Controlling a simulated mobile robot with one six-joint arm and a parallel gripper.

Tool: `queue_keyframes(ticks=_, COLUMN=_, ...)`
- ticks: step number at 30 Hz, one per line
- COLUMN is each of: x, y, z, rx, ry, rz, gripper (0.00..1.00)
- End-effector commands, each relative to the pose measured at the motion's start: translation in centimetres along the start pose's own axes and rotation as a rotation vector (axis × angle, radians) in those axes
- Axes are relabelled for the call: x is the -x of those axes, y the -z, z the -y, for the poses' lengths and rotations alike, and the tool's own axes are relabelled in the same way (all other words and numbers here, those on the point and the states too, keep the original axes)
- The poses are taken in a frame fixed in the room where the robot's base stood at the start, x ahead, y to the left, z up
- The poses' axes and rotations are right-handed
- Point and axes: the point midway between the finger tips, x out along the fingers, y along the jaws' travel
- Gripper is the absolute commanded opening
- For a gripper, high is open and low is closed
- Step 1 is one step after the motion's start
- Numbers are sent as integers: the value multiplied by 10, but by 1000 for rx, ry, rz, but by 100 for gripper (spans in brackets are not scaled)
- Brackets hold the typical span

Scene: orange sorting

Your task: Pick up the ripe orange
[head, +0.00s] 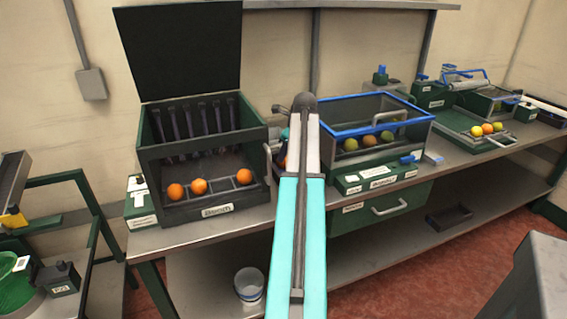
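Three orange fruits sit in a row at the front of an open green machine (205,210) on the left of the bench: a left one (175,191), a middle one (199,186) and a right one (244,177). Several duller green and brownish fruits (369,142) are inside a blue-rimmed clear case (425,118). I cannot tell which orange is meant. My arm rises through the middle; my gripper does not show.
The grey bench (250,218) runs along the wall. The machine's black lid (180,50) stands up. A drawer (385,207) with a handle is under the case. A white bucket (248,284) stands on the lower shelf. A green frame (80,220) is at the left.

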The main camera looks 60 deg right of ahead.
Motion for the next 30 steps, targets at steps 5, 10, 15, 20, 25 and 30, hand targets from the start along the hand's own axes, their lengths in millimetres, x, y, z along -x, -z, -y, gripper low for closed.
queue_keyframes(ticks=5, x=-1, y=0, z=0, rx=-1, ry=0, rz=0, gripper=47)
queue_keyframes(ticks=10, x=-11, y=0, z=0, rx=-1, ry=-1, rz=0, gripper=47)
queue_keyframes(ticks=15, x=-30, y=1, z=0, rx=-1, ry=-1, rz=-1, gripper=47)
queue_keyframes(ticks=20, x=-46, y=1, z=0, rx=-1, ry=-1, rz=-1, gripper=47)
queue_keyframes(ticks=25, x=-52, y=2, z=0, rx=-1, ry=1, rz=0, gripper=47)
queue_keyframes(ticks=30, x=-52, y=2, z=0, rx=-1, ry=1, rz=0, gripper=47)
